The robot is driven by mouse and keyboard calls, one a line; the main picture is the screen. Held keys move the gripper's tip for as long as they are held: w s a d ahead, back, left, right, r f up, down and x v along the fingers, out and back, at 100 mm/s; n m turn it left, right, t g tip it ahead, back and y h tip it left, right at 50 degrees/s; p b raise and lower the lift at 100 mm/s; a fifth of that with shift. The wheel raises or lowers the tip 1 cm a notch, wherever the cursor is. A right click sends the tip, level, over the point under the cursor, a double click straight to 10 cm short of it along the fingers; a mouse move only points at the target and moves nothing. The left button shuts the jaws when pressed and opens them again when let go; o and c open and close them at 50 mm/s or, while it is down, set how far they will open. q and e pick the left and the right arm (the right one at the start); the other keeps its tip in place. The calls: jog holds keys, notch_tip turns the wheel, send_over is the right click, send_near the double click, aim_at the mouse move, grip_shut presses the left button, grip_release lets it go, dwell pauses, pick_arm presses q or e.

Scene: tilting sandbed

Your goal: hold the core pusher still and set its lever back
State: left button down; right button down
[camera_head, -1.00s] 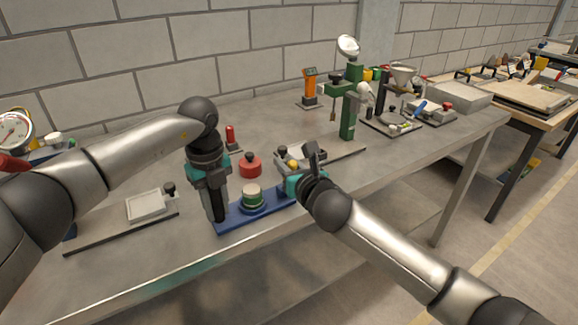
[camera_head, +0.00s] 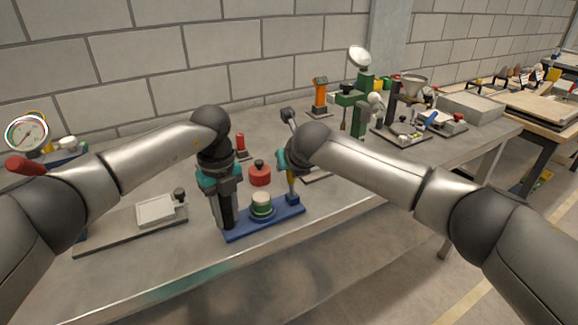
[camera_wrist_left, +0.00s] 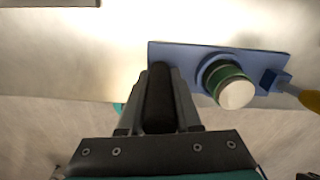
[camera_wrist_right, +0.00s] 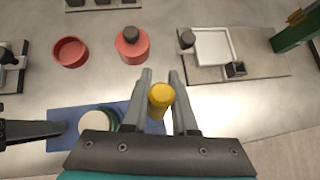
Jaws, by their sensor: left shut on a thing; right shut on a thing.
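The core pusher is a blue base (camera_head: 275,222) with a green-and-white cylinder (camera_head: 262,204) on it and a lever hinged at its right end. The lever's yellow handle (camera_wrist_right: 160,96) is between the fingers of my right gripper (camera_wrist_right: 160,85), which is shut on it. The lever stands roughly upright in the head view. My left gripper (camera_head: 228,222) points down at the base's left end. It is shut on a dark upright piece (camera_wrist_left: 158,95) there, seen between its fingers in the left wrist view. The held part's lower end is hidden.
A red knobbed weight (camera_head: 260,174) stands behind the base, and a small red-topped item (camera_head: 241,145) is farther back. A white tray on a plate (camera_head: 156,211) lies left. A green stand (camera_head: 359,110) is at the back right. The table's front edge is close.

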jog(key=shift+f, duration=0.15)
dwell(0.3)
jog(key=c, duration=0.7)
grip_release()
jog(key=shift+v, duration=6.05)
jog(key=shift+w+a, duration=0.1)
pick_arm(q)
jog(key=c, duration=0.5)
grip_release()
jog(key=shift+r, duration=0.1)
